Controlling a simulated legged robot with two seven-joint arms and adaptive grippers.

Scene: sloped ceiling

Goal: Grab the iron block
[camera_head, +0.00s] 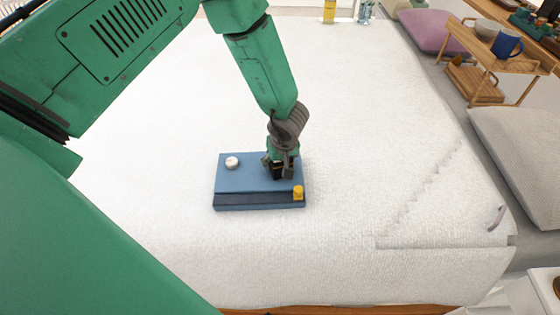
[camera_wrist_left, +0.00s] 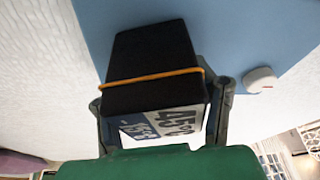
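A black block (camera_wrist_left: 150,62) with an orange band and a printed label of numbers fills the middle of the left wrist view; it looks like the iron block. In the head view the dark block (camera_head: 277,170) shows small at the right part of a blue board (camera_head: 240,180), partly hidden by my gripper. My left gripper (camera_head: 280,165) points down over it. In the wrist view its two fingers (camera_wrist_left: 163,108) stand on either side of the block, very close to it. Whether they touch or press it I cannot tell. My right gripper is not in view.
A white round knob (camera_head: 232,162) and a yellow piece (camera_head: 298,193) sit on the board, which lies on a wide white cloth (camera_head: 370,120) with free room around. A wooden tray table (camera_head: 500,65) with a blue mug (camera_head: 506,44) stands at the upper right.

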